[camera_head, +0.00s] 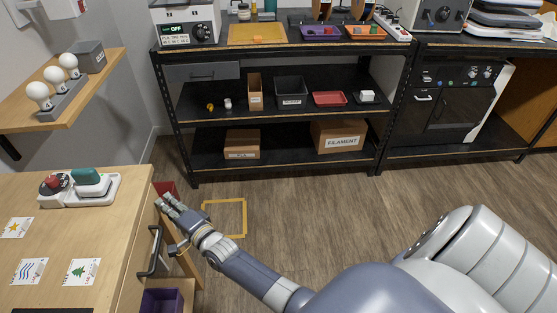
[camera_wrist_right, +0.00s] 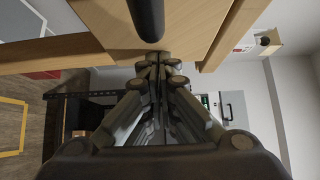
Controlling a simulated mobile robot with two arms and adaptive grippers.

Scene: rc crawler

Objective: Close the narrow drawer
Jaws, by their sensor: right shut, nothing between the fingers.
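My right gripper (camera_head: 170,202) is shut and empty beside the right edge of the wooden desk (camera_head: 120,190). A black bar handle (camera_head: 155,252) is on the desk's side, nearer than the gripper. A light wooden drawer edge (camera_head: 188,262) stands out there; I cannot tell for certain which drawer is the narrow one. In the right wrist view, the closed fingertips (camera_wrist_right: 152,62) are at a wooden front (camera_wrist_right: 190,28), just by a dark handle (camera_wrist_right: 146,18); I cannot tell if they touch. My left gripper is not in view.
A purple bin (camera_head: 163,301) sits low beside the desk, and a red item (camera_head: 164,188) shows behind my right gripper. A yellow square outline (camera_head: 243,218) is on the floor. A dark shelf unit (camera_head: 290,114) stands at the back. The floor in between is clear.

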